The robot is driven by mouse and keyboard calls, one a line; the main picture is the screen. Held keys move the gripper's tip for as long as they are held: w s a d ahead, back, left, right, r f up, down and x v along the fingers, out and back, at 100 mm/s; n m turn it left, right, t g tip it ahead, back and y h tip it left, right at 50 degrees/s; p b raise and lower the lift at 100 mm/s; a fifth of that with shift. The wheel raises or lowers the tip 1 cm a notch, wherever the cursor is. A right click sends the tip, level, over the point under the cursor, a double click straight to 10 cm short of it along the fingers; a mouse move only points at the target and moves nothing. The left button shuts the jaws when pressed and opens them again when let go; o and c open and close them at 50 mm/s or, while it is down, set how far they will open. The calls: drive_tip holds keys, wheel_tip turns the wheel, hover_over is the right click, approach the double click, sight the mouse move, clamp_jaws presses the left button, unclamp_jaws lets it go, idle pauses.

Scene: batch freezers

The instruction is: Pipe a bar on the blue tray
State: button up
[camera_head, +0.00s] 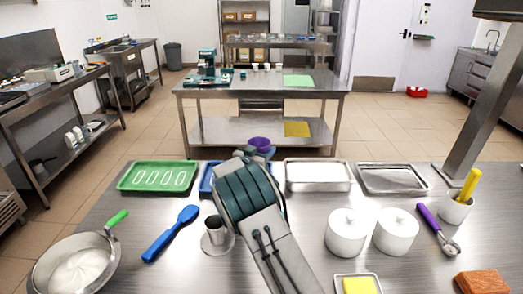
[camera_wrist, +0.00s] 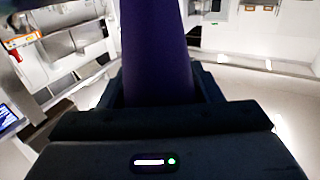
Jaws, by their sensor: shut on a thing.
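The blue tray (camera_head: 206,179) lies near the far edge of the steel table. My arm covers most of it, so I cannot see what is on it. My gripper (camera_head: 262,153) is beyond my forearm in the head view, around the far table edge, and largely hidden. It is shut on a purple piping bag (camera_head: 260,143), whose top shows above it. In the wrist view the purple bag (camera_wrist: 158,55) stands between the dark jaws. The bag's tip is hidden in both views.
Left of the blue tray is a green tray (camera_head: 125,184) with several white piped bars. Two metal trays (camera_head: 318,187) (camera_head: 393,190) are to the right.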

idle(0.4)
drive_tip(key=shift+w+p, duration=0.35)
drive_tip(key=shift+w, duration=0.85)
drive_tip(key=shift+r, duration=0.15)
wheel_tip(320, 180, up, 4)
drive_tip(key=p, duration=0.3)
drive_tip(key=shift+r, duration=0.15)
idle(0.6)
